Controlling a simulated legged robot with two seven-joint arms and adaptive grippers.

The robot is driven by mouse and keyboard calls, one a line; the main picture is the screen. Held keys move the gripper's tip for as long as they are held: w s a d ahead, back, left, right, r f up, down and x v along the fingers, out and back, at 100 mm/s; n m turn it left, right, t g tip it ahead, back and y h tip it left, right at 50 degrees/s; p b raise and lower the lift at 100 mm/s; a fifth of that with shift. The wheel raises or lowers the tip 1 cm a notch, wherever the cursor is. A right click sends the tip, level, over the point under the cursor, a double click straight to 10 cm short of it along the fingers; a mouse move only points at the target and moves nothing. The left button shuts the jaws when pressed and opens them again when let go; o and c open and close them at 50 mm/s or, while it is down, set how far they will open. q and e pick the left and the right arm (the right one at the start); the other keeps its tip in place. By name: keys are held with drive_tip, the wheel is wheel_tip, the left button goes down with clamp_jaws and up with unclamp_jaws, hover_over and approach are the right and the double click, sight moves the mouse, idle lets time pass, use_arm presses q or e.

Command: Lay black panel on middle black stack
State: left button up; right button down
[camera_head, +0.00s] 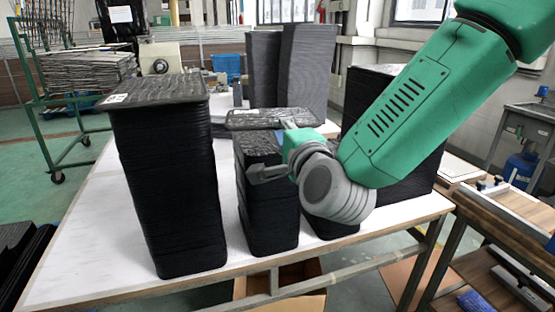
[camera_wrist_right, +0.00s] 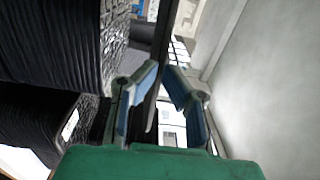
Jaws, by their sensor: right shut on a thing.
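The black panel (camera_head: 272,118) is held flat above the middle black stack (camera_head: 266,205), with a visible gap below its front edge. My right gripper (camera_head: 289,127) comes in from the right and is shut on the panel's near right edge. In the right wrist view the blue-padded fingers of my right gripper (camera_wrist_right: 162,72) pinch the thin dark panel (camera_wrist_right: 158,50), seen nearly edge-on. The middle stack is shorter than the left black stack (camera_head: 168,190). My arm hides much of the right-hand stack (camera_head: 330,226). My left gripper is not in view.
The stacks stand on a white table (camera_head: 95,243). Two taller dark stacks (camera_head: 303,70) stand at the back, and another black stack (camera_head: 412,178) is behind my arm. A green cart (camera_head: 45,100) is at the left, and a side bench (camera_head: 495,205) at the right.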

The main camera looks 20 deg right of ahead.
sight(280, 159)
drive_tip(key=shift+a+f, duration=0.2)
drive_tip(key=shift+f, duration=1.25)
drive_tip(key=shift+a+f, duration=0.2)
drive_tip(key=shift+f, duration=1.2)
drive_tip(key=shift+d+b, duration=0.15)
drive_tip(key=shift+b, duration=0.15)
drive_tip(key=c, duration=2.1)
unclamp_jaws()
drive_tip(key=shift+d+f, duration=0.1)
drive_tip(key=o, duration=0.4)
drive_tip(key=shift+d, duration=0.1)
